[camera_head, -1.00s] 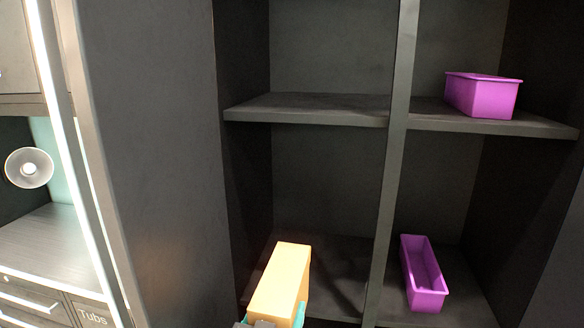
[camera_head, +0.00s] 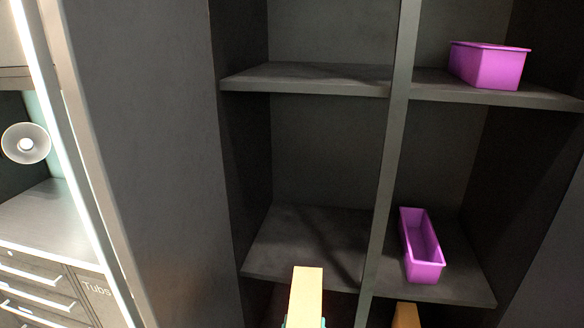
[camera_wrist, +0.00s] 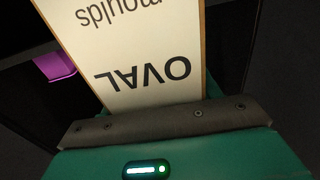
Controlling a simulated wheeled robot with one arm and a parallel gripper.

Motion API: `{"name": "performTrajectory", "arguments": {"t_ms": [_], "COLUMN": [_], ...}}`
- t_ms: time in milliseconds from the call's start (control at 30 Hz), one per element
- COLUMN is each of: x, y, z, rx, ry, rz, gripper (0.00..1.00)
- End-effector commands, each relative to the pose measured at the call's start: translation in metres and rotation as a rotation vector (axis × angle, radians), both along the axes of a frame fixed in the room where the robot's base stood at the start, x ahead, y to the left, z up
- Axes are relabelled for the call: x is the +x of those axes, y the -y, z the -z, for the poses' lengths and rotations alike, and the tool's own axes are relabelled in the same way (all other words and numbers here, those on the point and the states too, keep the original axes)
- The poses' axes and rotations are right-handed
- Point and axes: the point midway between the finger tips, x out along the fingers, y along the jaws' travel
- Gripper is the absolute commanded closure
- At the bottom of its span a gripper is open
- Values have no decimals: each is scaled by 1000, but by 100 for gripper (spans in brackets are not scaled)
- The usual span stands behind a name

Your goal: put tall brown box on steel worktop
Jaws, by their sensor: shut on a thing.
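A tall brown box (camera_head: 307,292) shows at the bottom of the head view, its narrow top up, in front of the dark shelf unit. In the wrist view the box (camera_wrist: 150,50) shows a pale label with upside-down "OVAL" lettering and brown edges. My gripper (camera_head: 304,322) is shut on it, with only teal bits visible beside the box in the head view. The wrist view shows my gripper's teal body and grey pad against the box. The steel worktop (camera_head: 45,218) is at the far left, above drawers marked "Tubs". The box's lower part is hidden.
A purple bin (camera_head: 490,68) stands on the upper right shelf and another purple bin (camera_head: 422,248) on the lower right shelf. Another brown object (camera_head: 406,316) shows low in the right column. A tall dark side panel (camera_head: 150,150) stands between shelves and worktop. A round lamp (camera_head: 26,144) hangs above the worktop.

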Motion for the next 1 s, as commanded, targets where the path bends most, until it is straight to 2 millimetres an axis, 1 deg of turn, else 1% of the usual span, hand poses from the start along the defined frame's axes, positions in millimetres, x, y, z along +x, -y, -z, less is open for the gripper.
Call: {"name": "performTrajectory", "arguments": {"t_ms": [33,133,300,500,567,667,1000], "x": [2,6,12,17,18,19,21], "y": [7,15,27,36,38,39,44], "z": [16,45,85,118,126,127,150], "rx": [-4,-1,-2,0,2,-1,0], "ry": [-2,-6,-2,1,-1,11,4], "rz": [-4,-23,-50,-76,-84,-87,-104], "gripper": [76,76,76,76,76,76,76]}}
